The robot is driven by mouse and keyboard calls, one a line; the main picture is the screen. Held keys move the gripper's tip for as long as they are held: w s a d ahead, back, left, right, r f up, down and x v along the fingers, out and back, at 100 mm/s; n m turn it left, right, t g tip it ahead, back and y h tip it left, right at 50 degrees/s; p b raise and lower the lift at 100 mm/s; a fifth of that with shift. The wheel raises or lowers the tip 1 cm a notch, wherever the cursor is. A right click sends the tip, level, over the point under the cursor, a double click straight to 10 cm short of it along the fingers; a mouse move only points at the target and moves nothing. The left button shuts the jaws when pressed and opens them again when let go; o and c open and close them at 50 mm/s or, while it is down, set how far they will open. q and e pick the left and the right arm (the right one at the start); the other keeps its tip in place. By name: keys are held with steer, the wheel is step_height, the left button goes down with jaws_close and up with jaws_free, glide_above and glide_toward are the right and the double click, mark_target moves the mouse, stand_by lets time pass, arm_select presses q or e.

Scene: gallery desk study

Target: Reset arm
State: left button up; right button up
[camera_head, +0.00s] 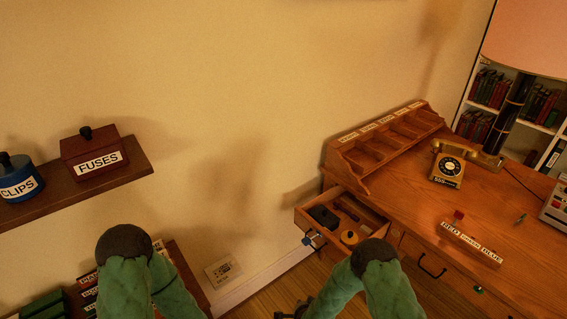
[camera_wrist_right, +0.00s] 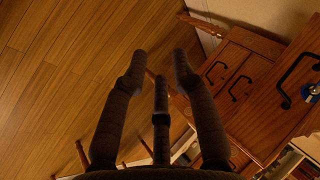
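My right gripper (camera_wrist_right: 160,72) shows in the right wrist view. Its dark fingers are spread apart with nothing between them, above the wooden floor and beside the desk's drawer fronts. In the head view my two green arms are bent at the bottom edge, the left one in front of the shelf side and the right one in front of the open drawer (camera_head: 299,222). My left gripper is out of the picture.
The wooden desk (camera_head: 405,205) carries a gold telephone (camera_head: 449,165), a sorting rack (camera_head: 352,166) and a labelled block (camera_head: 471,244). The open drawer juts out near my right arm. A wall shelf (camera_head: 60,199) holds a FUSES box (camera_head: 91,159) and a blue CLIPS jar (camera_head: 19,178).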

steer(key=s+d+r+n+g+y, duration=0.1)
steer(key=s+r+n+g+y, duration=0.1)
steer(key=s, duration=0.9)
steer(key=s+d+r+n+g+y, duration=0.1)
steer(key=s+r+n+g, duration=0.2)
steer(key=s, duration=0.9)
steer(key=n+g, duration=0.2)
steer(key=n, duration=0.1)
steer(key=shift+d+n+y, duration=0.25)
steer(key=shift+n+y, duration=0.15)
steer(key=shift+w+r, duration=0.1)
